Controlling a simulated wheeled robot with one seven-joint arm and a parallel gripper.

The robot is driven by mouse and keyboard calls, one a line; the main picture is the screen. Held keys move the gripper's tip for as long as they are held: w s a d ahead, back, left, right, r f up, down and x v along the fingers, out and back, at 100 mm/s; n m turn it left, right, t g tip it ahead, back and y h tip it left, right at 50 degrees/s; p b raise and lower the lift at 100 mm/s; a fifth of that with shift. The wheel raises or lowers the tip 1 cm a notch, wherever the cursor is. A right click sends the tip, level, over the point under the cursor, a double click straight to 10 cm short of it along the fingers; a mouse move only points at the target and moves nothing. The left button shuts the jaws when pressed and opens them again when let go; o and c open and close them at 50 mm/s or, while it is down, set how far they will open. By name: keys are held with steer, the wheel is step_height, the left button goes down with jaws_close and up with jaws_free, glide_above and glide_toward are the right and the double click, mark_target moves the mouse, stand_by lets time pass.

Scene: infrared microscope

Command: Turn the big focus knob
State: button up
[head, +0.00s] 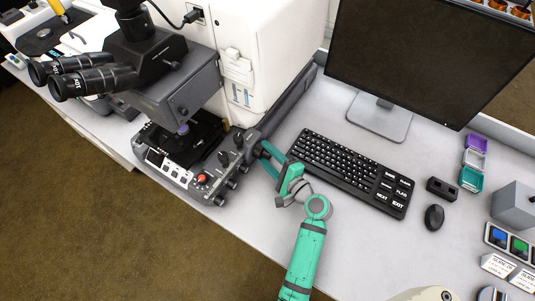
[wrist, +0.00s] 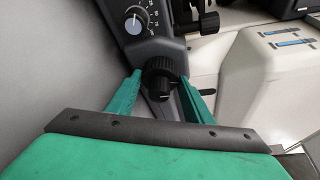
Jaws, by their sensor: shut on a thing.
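The focus knob (wrist: 159,82) is a black ribbed knob on the side of the microscope's dark base, in the middle of the wrist view. My gripper (wrist: 157,88) has its two green fingers on either side of this knob and is shut on it. In the head view my gripper (head: 265,150) reaches the right side of the microscope base (head: 193,180), and the knob is mostly hidden there by the fingers. A smaller knob with a numbered dial (wrist: 134,23) sits above left of the gripped knob in the wrist view.
A black keyboard (head: 350,170) lies close to the right of my gripper. A monitor (head: 430,60) stands behind it, and a mouse (head: 434,217) lies farther right.

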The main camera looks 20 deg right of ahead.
steer(key=shift+r, duration=0.1)
steer(key=o, duration=1)
steer(key=shift+o, duration=0.2)
steer(key=shift+s+d, duration=0.2)
steer(key=shift+s, duration=0.2)
steer(key=v, duration=1)
steer(key=shift+a, duration=0.1)
